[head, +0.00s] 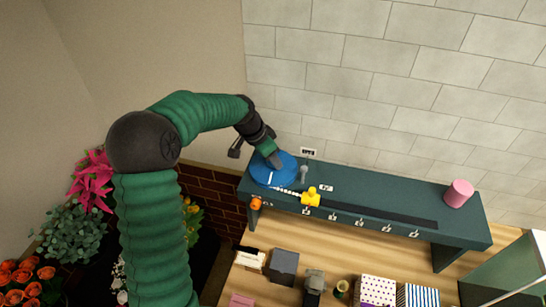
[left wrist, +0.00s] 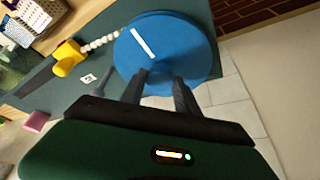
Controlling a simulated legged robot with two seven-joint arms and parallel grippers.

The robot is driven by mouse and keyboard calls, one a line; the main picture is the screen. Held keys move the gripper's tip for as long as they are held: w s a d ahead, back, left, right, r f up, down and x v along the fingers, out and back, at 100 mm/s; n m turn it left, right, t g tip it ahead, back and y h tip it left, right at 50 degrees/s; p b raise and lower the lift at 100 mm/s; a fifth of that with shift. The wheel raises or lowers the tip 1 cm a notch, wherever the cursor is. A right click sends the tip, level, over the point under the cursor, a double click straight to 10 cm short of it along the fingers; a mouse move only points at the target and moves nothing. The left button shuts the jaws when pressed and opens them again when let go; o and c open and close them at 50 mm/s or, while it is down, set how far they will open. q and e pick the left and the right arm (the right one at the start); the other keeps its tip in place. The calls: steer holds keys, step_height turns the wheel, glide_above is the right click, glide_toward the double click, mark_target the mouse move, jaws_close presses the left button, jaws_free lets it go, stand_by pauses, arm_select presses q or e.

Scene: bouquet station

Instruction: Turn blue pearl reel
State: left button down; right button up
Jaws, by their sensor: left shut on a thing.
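The blue pearl reel (head: 268,170) is a flat round disc at the left end of the dark green shelf. It fills the upper middle of the left wrist view (left wrist: 185,40), with a white stripe on its face. A string of white pearls (head: 290,192) runs from it to a yellow piece (head: 311,196); the string also shows in the left wrist view (left wrist: 100,43). My left gripper (head: 275,160) reaches down onto the reel. Its fingers (left wrist: 160,78) are shut on a part of the reel near its edge; the gripped spot is mostly hidden. My right gripper is out of view.
The green shelf (head: 370,185) stands against the tiled wall, with a pink cylinder (head: 459,193) at its right end. A grey peg (head: 304,174) stands close beside the reel. Boxes (head: 284,264) sit on the wooden table below. Flowers (head: 70,233) fill the lower left.

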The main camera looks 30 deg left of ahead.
arm_select(q)
steer(key=shift+w+a+r+m, duration=0.15)
steer(key=shift+w+r+m, duration=0.05)
steer(key=shift+m, duration=0.4)
steer(key=c, duration=1.1)
jaws_free()
steer(key=shift+c, duration=0.2)
steer(key=shift+o, duration=1.1)
steer(key=shift+s, duration=0.1)
steer(key=shift+f, duration=0.1)
steer(key=shift+a, duration=0.1)
